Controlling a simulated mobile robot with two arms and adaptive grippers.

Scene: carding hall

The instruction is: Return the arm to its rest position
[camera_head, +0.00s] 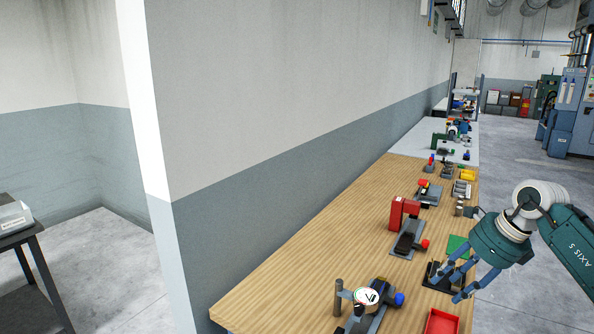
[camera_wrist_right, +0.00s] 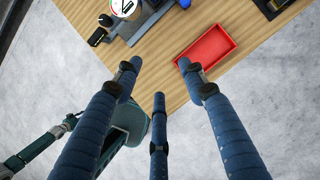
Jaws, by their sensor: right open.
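My right gripper (camera_head: 459,283) hangs at the right edge of the wooden workbench (camera_head: 290,278) in the head view, its blue fingers pointing left and down. In the wrist view the right gripper (camera_wrist_right: 157,80) has its three fingers spread apart with nothing between them. Below and past the fingertips are the bench edge and a red tray (camera_wrist_right: 207,49). The red tray also shows at the bottom of the head view (camera_head: 441,322), just below the gripper. My left gripper is not in the head view.
A dial gauge device (camera_head: 367,297) stands on the near bench. A red fixture (camera_head: 397,213), a green mat (camera_head: 458,246) and several small tools lie farther along. A wall borders the bench on the left. The concrete floor (camera_head: 510,310) to the right is clear.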

